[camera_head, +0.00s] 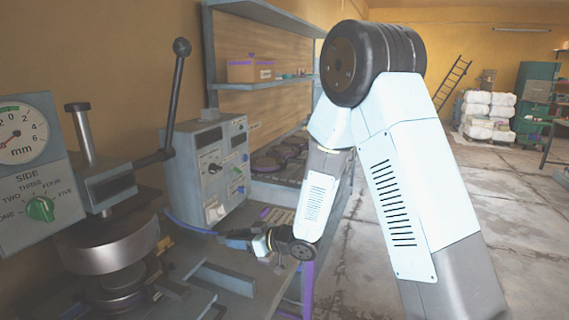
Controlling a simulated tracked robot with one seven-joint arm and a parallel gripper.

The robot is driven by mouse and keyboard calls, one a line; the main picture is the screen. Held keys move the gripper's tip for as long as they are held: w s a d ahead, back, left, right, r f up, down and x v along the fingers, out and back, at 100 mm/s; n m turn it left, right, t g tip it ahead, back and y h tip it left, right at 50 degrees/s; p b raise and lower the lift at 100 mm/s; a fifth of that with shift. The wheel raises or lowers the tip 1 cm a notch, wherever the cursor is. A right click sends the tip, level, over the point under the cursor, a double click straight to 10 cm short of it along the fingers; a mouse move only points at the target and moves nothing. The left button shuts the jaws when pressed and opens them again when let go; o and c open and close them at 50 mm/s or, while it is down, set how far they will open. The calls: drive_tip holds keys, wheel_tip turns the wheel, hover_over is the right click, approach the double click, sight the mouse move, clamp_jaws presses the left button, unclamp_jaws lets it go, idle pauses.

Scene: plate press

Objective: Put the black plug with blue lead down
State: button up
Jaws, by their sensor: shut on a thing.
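My gripper (229,236) is low in the middle of the view, above the grey bench, pointing left. It is shut on the black plug, which is too small and dark to tell apart from the fingers. The blue lead (187,226) runs from the fingertips to the left and up, passing in front of the grey control box (207,170). Whether the plug touches anything cannot be seen.
The plate press (112,240) with its upright lever (175,95) stands at the left, beside a dial panel (30,170). The bench (230,293) carries metal rails. Shelves with a box (250,71) are behind. Open floor (365,260) lies right of the bench.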

drive_tip(key=shift+s, duration=0.4)
drive_tip(key=w+d+f+m+t+h, duration=0.3)
drive_tip(key=w+d+f+m+h, duration=0.1)
drive_tip(key=d, duration=0.8)
drive_tip(key=w+d+f+m+t+h, duration=0.3)
drive_tip(key=w+d+f+m+h, duration=0.1)
drive_tip(key=d, duration=0.8)
drive_tip(key=w+d+f+m+t+h, duration=0.3)
drive_tip(key=w+d+f+m+h, duration=0.1)
drive_tip(key=d, duration=0.8)
drive_tip(key=shift+w+d+f+m+h, duration=0.2)
drive_tip(key=shift+w+f+m+h, duration=0.2)
drive_tip(key=shift+m+h, duration=0.4)
